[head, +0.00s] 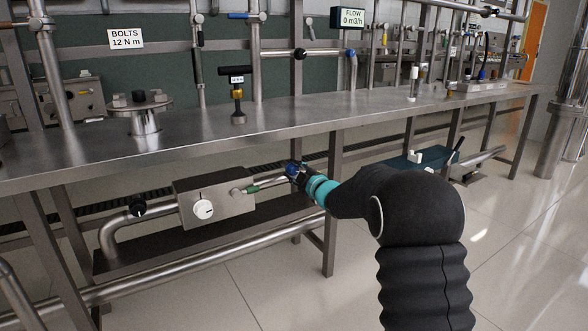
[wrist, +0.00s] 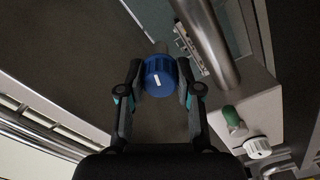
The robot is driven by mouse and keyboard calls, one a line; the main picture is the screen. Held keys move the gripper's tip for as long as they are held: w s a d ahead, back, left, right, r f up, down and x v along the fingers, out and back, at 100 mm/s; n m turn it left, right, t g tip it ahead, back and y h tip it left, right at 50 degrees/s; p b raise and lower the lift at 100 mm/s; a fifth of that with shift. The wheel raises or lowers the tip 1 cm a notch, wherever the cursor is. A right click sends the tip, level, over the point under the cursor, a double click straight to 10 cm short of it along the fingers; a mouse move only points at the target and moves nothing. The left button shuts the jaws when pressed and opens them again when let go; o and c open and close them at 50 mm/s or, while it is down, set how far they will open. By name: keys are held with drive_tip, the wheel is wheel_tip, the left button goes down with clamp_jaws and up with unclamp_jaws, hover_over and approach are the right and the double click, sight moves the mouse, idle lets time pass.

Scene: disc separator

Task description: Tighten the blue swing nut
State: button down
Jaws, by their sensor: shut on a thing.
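The blue swing nut (wrist: 160,78) is a ribbed blue cap with a white mark on its face, in the middle of the wrist view. My gripper (wrist: 158,85) has one finger on each side of it and is shut on it. In the head view my gripper (head: 299,175) reaches under the bench top beside the steel box, and only a small part of the blue nut (head: 292,169) shows there. The rest of the nut is hidden by the gripper.
A steel box (head: 225,209) with a white knob (head: 203,209) and a green-handled lever (head: 252,189) is left of my gripper. The tiled floor in front is clear.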

drive_tip(key=m+p, duration=0.1)
drive_tip(key=m, duration=0.2)
drive_tip(key=shift+r+m+p, duration=0.1)
drive_tip(key=shift+m+p, duration=0.2)
drive_tip(key=shift+m, duration=0.1)
drive_tip(key=m+p, duration=0.1)
drive_tip(key=m, duration=0.2)
drive_tip(key=shift+p, duration=0.35)
drive_tip(key=m+p, duration=0.3)
drive_tip(key=m, duration=0.4)
drive_tip(key=c, duration=0.8)
unclamp_jaws()
drive_tip(key=shift+a, duration=0.1)
drive_tip(key=shift+o, duration=0.2)
